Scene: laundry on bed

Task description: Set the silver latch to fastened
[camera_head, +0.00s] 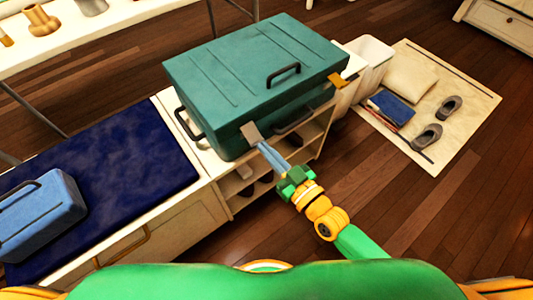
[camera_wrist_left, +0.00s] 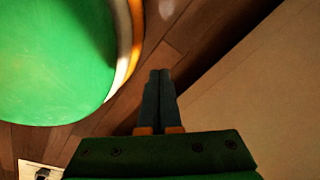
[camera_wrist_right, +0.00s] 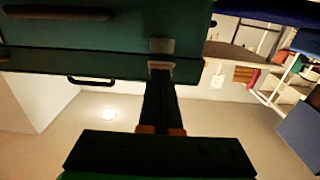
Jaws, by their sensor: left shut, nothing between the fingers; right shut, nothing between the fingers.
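A teal case (camera_head: 240,75) stands closed on a white shelf unit. The silver latch (camera_head: 250,131) is on its front side, near the lower left corner. It also shows in the right wrist view (camera_wrist_right: 161,46), just beyond my fingertips; whether it is fastened I cannot tell. My right gripper (camera_head: 261,146) is shut and empty, its tips at or very near the latch; contact is unclear. A brass latch (camera_head: 338,80) juts out from the same side, farther right. My left gripper (camera_wrist_left: 160,75) is shut and empty in the left wrist view, over brown floor, away from the case.
A blue case (camera_head: 40,215) lies on the dark blue cushion (camera_head: 110,165) at the left. The case's front handle (camera_head: 293,120) is between the two latches. White bins (camera_head: 368,60) and a mat (camera_head: 465,110) with shoes lie to the right. The floor at lower right is clear.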

